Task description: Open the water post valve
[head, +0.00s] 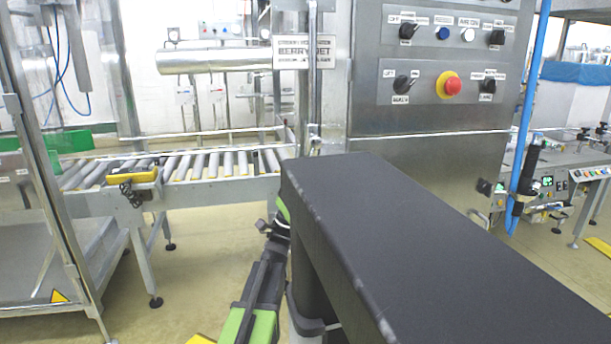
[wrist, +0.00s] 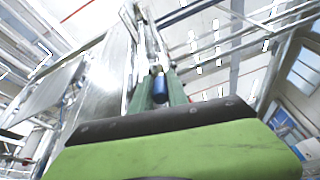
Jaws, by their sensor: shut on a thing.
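In the wrist view, my gripper (wrist: 160,72) has its two green fingers close together. They are shut on a small blue piece (wrist: 160,88), which looks like the valve handle. A shiny metal pipe or post lies beyond the fingertips. How far the handle is turned cannot be told. In the head view, my green and black arm reaches up at the lower middle, and my gripper and the valve are hidden behind a broad dark block in front.
A steel control cabinet (head: 430,180) with knobs and a red button (head: 448,85) stands behind. A roller conveyor (head: 215,165) is at the left, beside a steel frame. A blue hose (head: 530,95) with a black nozzle hangs at the right. Some floor (head: 205,250) is clear below the conveyor.

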